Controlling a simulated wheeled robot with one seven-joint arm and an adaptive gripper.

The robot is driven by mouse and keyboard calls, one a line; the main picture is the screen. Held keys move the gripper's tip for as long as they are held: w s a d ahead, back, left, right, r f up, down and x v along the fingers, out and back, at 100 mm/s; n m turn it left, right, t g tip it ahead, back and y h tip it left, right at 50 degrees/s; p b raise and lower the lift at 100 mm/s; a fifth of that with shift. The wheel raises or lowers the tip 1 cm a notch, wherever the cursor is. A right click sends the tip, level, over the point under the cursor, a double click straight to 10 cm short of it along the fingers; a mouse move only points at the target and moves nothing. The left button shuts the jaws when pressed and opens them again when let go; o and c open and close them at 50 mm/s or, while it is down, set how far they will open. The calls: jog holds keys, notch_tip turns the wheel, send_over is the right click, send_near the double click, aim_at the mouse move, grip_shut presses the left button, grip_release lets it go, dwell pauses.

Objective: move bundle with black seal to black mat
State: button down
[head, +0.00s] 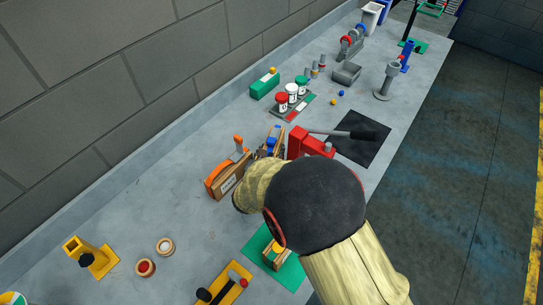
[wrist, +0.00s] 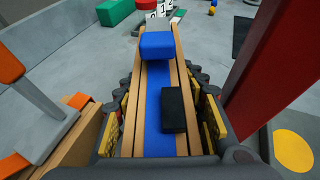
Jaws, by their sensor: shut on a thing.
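The bundle with the black seal (wrist: 173,110) is a set of long wooden slats around a blue core, with a blue block at its far end. In the wrist view my gripper (wrist: 160,88) is shut on it, with finger pads along both sides. In the head view the bundle (head: 279,139) shows just past my wrist, beside a red lever press (head: 300,140); my arm hides the gripper there. I cannot tell whether the bundle touches the table. The black mat (head: 372,150) lies right of the press, flat and partly under its lever.
An orange clamp holder (head: 213,181) with a wooden piece stands close left of the bundle. A green mat (head: 292,273) carries another wooden bundle (head: 275,258). Lidded jars (head: 291,90) and a green block (head: 264,84) stand behind. The table's right edge runs beyond the black mat.

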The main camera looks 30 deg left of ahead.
jog(key=shift+f, duration=1.2)
jog(key=shift+f, duration=0.15)
jog(key=c, duration=1.1)
grip_release()
